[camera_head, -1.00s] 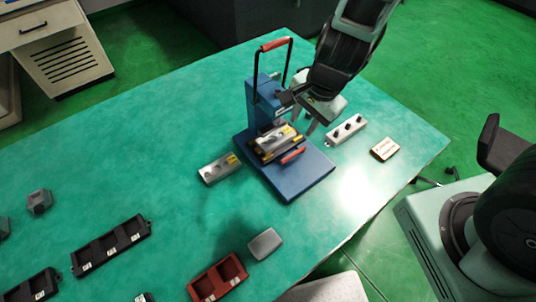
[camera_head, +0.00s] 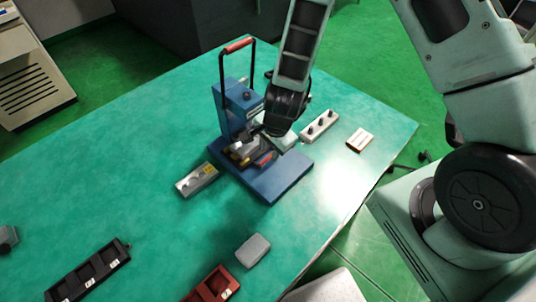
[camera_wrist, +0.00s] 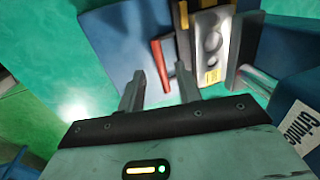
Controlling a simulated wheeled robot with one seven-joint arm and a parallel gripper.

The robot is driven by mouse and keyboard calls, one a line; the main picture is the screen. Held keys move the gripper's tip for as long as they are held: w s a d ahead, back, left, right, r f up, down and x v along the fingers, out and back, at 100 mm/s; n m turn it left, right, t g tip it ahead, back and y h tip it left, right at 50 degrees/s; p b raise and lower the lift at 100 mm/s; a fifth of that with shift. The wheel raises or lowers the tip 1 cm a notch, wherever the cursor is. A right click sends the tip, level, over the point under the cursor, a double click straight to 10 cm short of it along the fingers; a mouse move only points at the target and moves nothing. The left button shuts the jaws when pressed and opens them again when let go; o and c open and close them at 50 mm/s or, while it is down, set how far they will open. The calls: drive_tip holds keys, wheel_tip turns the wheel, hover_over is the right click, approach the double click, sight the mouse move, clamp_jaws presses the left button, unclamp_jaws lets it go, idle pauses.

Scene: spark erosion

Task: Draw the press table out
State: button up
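The blue press (camera_head: 228,108) stands on the green bench, with a red-gripped lever arching over its column. Its press table (camera_head: 238,152), a silver and yellow-marked block, sits low over the blue base plate (camera_head: 278,183); it also shows in the wrist view (camera_wrist: 212,45). A red handle bar (camera_head: 263,159) runs along the table's front side and shows in the wrist view (camera_wrist: 161,65). My gripper (camera_head: 268,138) is low over the table's front. In the wrist view my gripper (camera_wrist: 160,74) is open, with the red bar between its fingers in the picture; contact is not visible.
A silver block (camera_head: 196,179) lies left of the press. A grey block with dark knobs (camera_head: 319,126) and a small labelled plate (camera_head: 359,140) lie to the right. A grey block (camera_head: 252,249), red tray (camera_head: 213,287) and black tray (camera_head: 90,277) are in front.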

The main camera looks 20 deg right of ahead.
sight(267, 158)
drive_tip(key=shift+w+a+f, duration=0.1)
drive_tip(key=shift+w+f, duration=0.05)
drive_tip(key=shift+f, duration=0.75)
drive_tip(key=shift+w+f, duration=0.15)
drive_tip(key=shift+f, duration=0.7)
clamp_jaws()
